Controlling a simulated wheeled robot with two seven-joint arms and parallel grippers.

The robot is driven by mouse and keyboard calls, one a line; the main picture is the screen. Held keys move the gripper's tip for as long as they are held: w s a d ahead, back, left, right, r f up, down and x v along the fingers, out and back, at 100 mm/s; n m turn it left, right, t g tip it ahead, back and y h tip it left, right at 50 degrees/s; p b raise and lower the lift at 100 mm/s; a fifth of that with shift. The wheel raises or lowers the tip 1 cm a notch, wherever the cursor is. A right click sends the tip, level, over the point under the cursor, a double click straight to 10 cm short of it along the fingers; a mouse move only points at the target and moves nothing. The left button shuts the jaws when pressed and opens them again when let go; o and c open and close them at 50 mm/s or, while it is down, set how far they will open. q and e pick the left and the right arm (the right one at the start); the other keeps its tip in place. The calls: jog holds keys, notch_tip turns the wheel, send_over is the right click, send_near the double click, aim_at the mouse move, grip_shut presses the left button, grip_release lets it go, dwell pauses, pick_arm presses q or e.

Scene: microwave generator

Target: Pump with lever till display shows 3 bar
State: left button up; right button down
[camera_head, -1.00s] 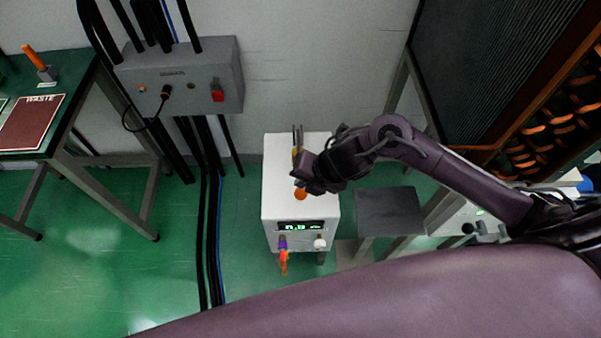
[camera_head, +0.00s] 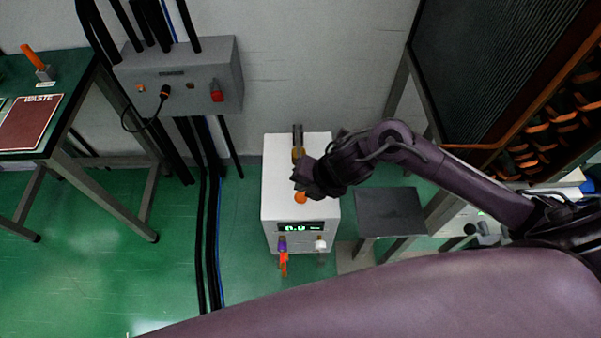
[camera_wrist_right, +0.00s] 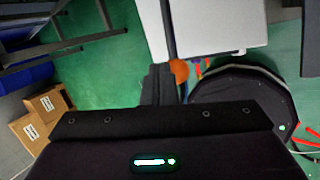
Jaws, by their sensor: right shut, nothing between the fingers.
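The white pump box (camera_head: 275,190) stands on the floor in the middle of the head view. Its green-lit display (camera_head: 300,227) is on the front; the digits start with 0, the rest is too blurred to read surely. The lever's orange ball knob (camera_head: 300,198) shows above the display; the rest of the lever is partly hidden by my gripper. My right gripper (camera_head: 298,185) is shut and empty, just above the knob in the picture. In the right wrist view the knob (camera_wrist_right: 179,70) is beside the closed fingers (camera_wrist_right: 160,85); contact cannot be told. My left gripper is out of view.
A purple-and-orange fitting (camera_head: 283,255) and a white knob (camera_head: 320,244) sit on the box front. A dark stool-like plate (camera_head: 390,211) is to the right. A grey wall box (camera_head: 180,75) with cables is at upper left. A green table (camera_head: 60,70) stands at far left.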

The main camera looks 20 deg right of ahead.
jog(key=shift+s+a+f+b, duration=0.1)
jog(key=shift+s+f+b, duration=0.25)
jog(key=shift+f+b, duration=0.35)
jog(key=shift+s+a+f+b, duration=0.1)
jog(key=shift+s+f+b, duration=0.25)
jog(key=shift+f+b, duration=0.4)
jog(key=shift+s+a+f+b, duration=0.1)
jog(key=shift+s+f+b, duration=0.25)
jog(key=shift+f+b, duration=0.35)
dwell(2.0)
jog(key=shift+f, duration=0.15)
dwell(0.4)
jog(key=w+d+r+p, duration=0.1)
jog(key=w+r+p, duration=0.3)
jog(key=r+p, duration=0.6)
jog(key=shift+w+d+r, duration=0.2)
jog(key=shift+w+r, duration=0.1)
dwell(0.8)
jog(key=r+p, duration=0.1)
jog(key=w+r+p, duration=0.1)
jog(key=r+p, duration=0.1)
jog(key=w+r+p, duration=0.1)
jog(key=shift+d+r, duration=0.25)
dwell(0.4)
